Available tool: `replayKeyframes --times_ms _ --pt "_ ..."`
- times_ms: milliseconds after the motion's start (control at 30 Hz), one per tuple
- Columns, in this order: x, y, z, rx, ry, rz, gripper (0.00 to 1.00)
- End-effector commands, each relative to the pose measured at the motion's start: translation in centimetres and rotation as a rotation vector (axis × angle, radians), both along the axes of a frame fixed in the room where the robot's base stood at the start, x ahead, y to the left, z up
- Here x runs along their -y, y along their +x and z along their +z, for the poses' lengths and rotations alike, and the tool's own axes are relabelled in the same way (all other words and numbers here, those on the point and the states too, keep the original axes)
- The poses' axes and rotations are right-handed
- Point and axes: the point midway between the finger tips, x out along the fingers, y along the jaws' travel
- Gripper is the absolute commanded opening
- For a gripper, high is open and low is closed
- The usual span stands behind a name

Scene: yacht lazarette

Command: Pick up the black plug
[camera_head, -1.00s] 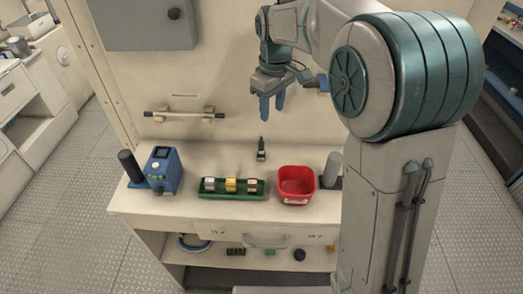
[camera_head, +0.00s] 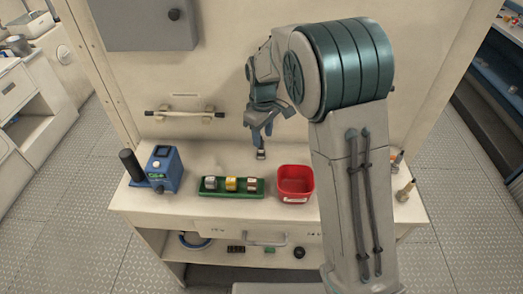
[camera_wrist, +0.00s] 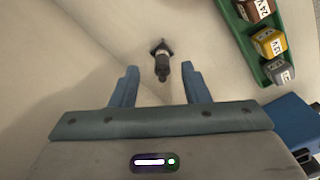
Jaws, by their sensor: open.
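The black plug (camera_wrist: 161,62) lies on the pale counter, in the wrist view just ahead of and between my fingertips. In the head view the plug (camera_head: 261,155) shows only in part, below my fingers, which hide the rest. My gripper (camera_head: 261,133) is open and empty, pointing down above the plug. In the wrist view my gripper (camera_wrist: 162,85) has its two blue fingers spread to either side of the plug's near end. I cannot tell the exact height gap.
A green tray (camera_head: 213,193) with three labelled blocks stands in front of the plug. A red bin (camera_head: 296,172) is to its right, a blue device (camera_head: 165,171) to the left. The wall stands behind; the counter around the plug is clear.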

Motion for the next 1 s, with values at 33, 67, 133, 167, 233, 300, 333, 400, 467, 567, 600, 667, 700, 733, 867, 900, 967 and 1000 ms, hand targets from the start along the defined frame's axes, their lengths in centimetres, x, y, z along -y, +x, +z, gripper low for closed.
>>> replayKeyframes --times_ms 33,67,133,167,233,300,333,400,467,567,600,667,700,733,867,900,967,1000 --pt "-0.3 -0.1 -0.7 -0.005 -0.002 0.002 0.42" --pt "-0.4 -0.2 -1.2 -0.006 -0.002 0.002 0.42" --pt "-0.3 -0.1 -2.3 -0.005 -0.002 0.000 0.42" --pt "-0.3 -0.1 -2.6 -0.003 -0.001 0.000 0.42" --pt "-0.3 -0.1 -3.3 -0.003 -0.002 0.000 0.42" --pt "-0.3 -0.1 -3.6 -0.001 0.000 0.000 0.42" --pt "-0.3 -0.1 -3.7 -0.001 -0.001 0.000 0.42" --pt "-0.3 -0.1 -3.7 0.000 0.000 0.000 0.42" --pt "-0.3 -0.1 -3.7 0.000 0.000 0.000 0.42" --pt "-0.3 -0.1 -3.7 0.000 0.000 0.000 0.28" --pt "-0.3 -0.1 -3.7 0.000 0.000 0.000 0.17" --pt "-0.3 -0.1 -3.7 0.000 0.000 0.000 0.00" --pt "-0.3 -0.1 -3.7 0.000 0.000 0.000 0.00" --pt "-0.3 -0.1 -3.6 0.000 0.000 0.000 0.00" --pt "-0.4 0.0 -3.6 0.000 0.000 0.000 0.00" --pt "-0.3 -0.1 -3.6 0.000 0.000 0.000 0.00" --pt "-0.4 0.0 -3.6 0.000 0.000 0.000 0.00" --pt "-0.3 0.0 -3.6 0.000 0.000 0.000 0.00"
